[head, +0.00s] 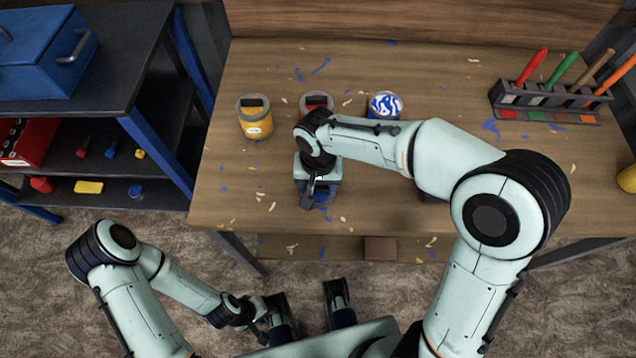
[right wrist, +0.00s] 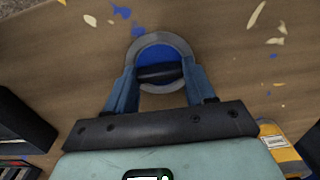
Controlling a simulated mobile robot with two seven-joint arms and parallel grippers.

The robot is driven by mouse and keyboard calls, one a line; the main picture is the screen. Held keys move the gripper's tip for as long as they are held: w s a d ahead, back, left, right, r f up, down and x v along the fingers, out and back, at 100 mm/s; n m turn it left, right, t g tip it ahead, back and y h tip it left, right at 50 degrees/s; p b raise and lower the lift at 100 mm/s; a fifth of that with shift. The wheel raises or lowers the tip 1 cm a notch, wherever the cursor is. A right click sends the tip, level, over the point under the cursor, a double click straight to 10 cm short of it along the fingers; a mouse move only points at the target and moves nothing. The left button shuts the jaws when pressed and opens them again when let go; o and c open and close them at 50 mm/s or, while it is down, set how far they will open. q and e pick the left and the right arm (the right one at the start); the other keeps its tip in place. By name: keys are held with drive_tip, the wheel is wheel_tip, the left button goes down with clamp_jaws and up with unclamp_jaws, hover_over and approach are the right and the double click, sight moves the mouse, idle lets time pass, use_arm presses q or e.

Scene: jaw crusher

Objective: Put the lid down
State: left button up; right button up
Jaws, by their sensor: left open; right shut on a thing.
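The lid (right wrist: 141,52), with a grey rim, a blue middle and a black handle, is in the right wrist view. My right gripper (right wrist: 160,78) is shut on its handle, one blue finger on each side. In the head view my right gripper (head: 317,203) is over the front part of the table, in front of the red tin, and mostly hides the lid. I cannot tell whether the lid touches the table. The open tin with blue-and-white paint (head: 384,105) stands behind my right forearm. My left gripper (head: 276,313) is open, low in front of the table.
A yellow tin (head: 255,117) and a red tin (head: 316,103), both lidded, stand on the wooden table (head: 420,70). A rack (head: 545,103) with several coloured tools is at the right. A shelf (head: 115,101) with a blue toolbox (head: 45,50) stands left. The table's front left is clear except for paint flakes.

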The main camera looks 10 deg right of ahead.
sight(318, 188)
drive_tip(key=shift+f, duration=0.1)
drive_tip(key=o, duration=1)
drive_tip(key=shift+r, duration=0.25)
wheel_tip(318, 188, up, 12)
drive_tip(key=shift+f+p, duration=0.1)
drive_tip(key=shift+p, duration=1.05)
